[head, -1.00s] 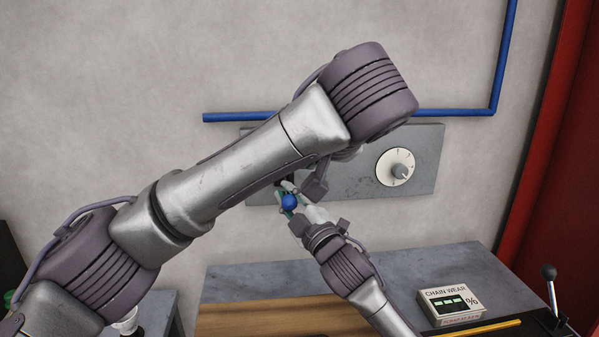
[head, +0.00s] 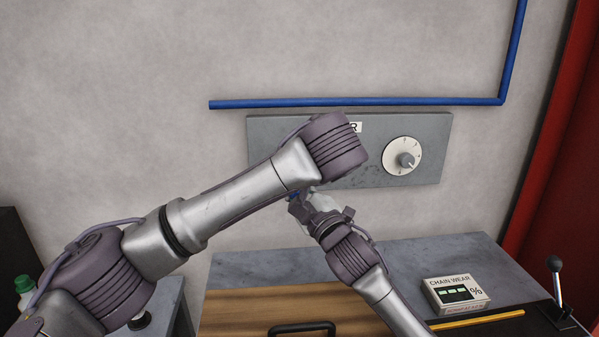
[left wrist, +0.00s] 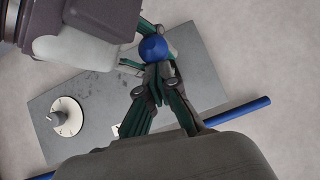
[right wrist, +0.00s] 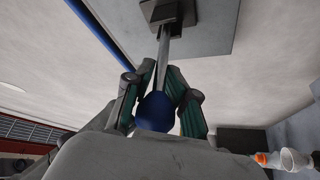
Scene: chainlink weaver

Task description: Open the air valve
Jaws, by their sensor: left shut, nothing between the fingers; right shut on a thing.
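The air valve is a lever with a blue ball knob (right wrist: 155,112). Its metal rod (right wrist: 163,55) comes from a dark block on the grey wall panel (head: 425,125). In the right wrist view my right gripper (right wrist: 153,85) is shut on the lever, its fingers either side of the knob. In the left wrist view my left gripper (left wrist: 157,72) is shut and empty, its fingertips close by the knob; I cannot tell whether they touch. In the head view my left arm hides the left gripper and most of the lever, and only a bit of blue shows.
A white dial (head: 402,156) sits right of the lever on the panel. A blue pipe (head: 350,102) runs above it. Below stand a grey bench (head: 430,255), a chain wear box (head: 456,293) and a black-knobbed lever (head: 556,280). My two arms are close together at the panel.

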